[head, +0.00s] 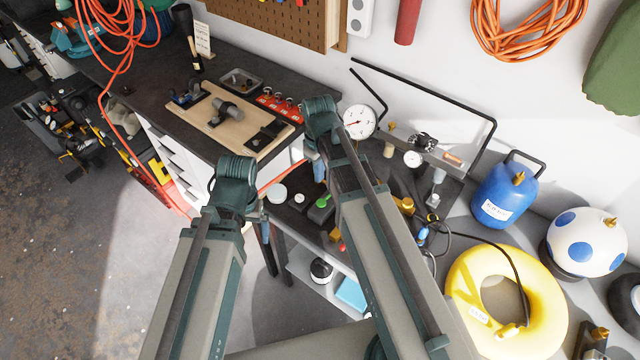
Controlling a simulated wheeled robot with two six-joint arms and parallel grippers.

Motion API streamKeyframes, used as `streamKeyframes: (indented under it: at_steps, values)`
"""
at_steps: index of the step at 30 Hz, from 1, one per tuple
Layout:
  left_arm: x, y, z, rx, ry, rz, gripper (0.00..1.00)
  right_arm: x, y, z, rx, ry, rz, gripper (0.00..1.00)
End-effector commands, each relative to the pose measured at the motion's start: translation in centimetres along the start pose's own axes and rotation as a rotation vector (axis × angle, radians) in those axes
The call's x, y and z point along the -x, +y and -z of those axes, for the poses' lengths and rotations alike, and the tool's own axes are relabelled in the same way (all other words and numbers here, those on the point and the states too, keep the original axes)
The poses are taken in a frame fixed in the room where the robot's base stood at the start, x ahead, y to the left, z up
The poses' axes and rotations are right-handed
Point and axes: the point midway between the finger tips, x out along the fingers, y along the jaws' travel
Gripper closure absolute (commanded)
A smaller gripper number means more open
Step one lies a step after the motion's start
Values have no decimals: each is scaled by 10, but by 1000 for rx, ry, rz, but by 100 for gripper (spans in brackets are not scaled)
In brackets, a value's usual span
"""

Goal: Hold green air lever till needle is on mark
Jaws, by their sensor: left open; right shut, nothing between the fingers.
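A small green lever or knob (323,201) sits on the bench, just below my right gripper and close to it; whether they touch is unclear. A white round dial gauge (359,122) with a red needle stands behind my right arm. The needle points left; its mark is too small to make out. My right gripper (318,172) is shut and empty, partly hidden by its own arm. My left gripper (264,216) is open and empty, at the bench's front edge, left of the green lever.
A yellow ring (534,262), a blue tank (505,190) and a white ball with blue spots (586,242) stand on the right. A smaller gauge (412,159) sits on a metal block. A wooden board (222,122) lies on the dark bench at left. A black hose runs to the ring.

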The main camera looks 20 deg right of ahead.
Motion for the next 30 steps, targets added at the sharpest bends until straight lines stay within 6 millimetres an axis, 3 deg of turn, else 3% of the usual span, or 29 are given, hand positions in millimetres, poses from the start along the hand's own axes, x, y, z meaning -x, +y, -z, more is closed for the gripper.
streamKeyframes:
  at_steps: [3, 17, 23, 30]
  values:
    - [5, 0, 0, 1, 0, 0, 3, 5, 12, 2, 19, 6, 2, 100]
    - [2, 0, 0, 0, 0, 0, 3, 2, 12, 1, 22, 7, 2, 100]
    - [-11, 1, 1, -2, 0, 0, 3, -11, 12, 1, 22, 7, 2, 100]
    - [-39, 4, 2, -8, 0, 1, 3, -40, 12, 1, 22, 6, 2, 100]
